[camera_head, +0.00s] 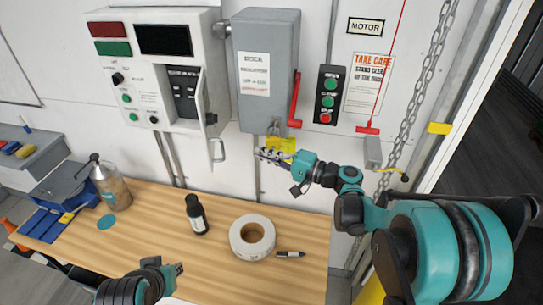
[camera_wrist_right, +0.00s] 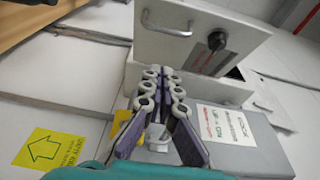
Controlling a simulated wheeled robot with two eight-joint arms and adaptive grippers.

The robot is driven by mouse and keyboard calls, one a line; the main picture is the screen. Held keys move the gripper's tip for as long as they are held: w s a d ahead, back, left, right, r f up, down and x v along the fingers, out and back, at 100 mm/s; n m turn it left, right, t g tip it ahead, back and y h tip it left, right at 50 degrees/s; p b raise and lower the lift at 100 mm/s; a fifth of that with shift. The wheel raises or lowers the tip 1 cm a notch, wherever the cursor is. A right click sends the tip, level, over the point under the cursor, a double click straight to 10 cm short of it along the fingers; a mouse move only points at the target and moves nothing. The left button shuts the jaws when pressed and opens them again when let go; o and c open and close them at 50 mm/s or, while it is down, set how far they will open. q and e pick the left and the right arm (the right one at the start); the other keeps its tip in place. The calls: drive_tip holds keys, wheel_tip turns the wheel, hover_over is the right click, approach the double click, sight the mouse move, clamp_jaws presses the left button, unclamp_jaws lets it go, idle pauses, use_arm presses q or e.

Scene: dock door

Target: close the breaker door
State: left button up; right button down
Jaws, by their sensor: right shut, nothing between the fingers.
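The breaker door (camera_head: 204,125) stands open on the white control box (camera_head: 150,60), swung outward and seen nearly edge-on in the head view. Its metal handle (camera_head: 220,150) is at the lower free edge; black breakers (camera_head: 185,92) show behind it. The right wrist view shows the door (camera_wrist_right: 200,28) tilted, with its handle (camera_wrist_right: 165,27) and black knob (camera_wrist_right: 217,40). My right gripper (camera_head: 262,154) is shut and empty, to the right of the handle and apart from it; its fingers (camera_wrist_right: 165,78) point toward the door. My left gripper (camera_head: 178,269) is low over the table, its opening unclear.
A grey switch box (camera_head: 265,70) with a red lever (camera_head: 295,98), padlock and yellow tag (camera_head: 282,144) is close to my right gripper. The wooden table (camera_head: 275,215) below holds a bottle (camera_head: 196,215), tape roll (camera_head: 252,237) and marker (camera_head: 290,254). A chain (camera_head: 410,110) hangs at right.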

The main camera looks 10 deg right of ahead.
drive_tip(key=w+a, duration=0.2)
drive_tip(key=a, duration=0.5)
drive_tip(key=shift+a, duration=0.25)
drive_tip(key=shift+a, duration=0.1)
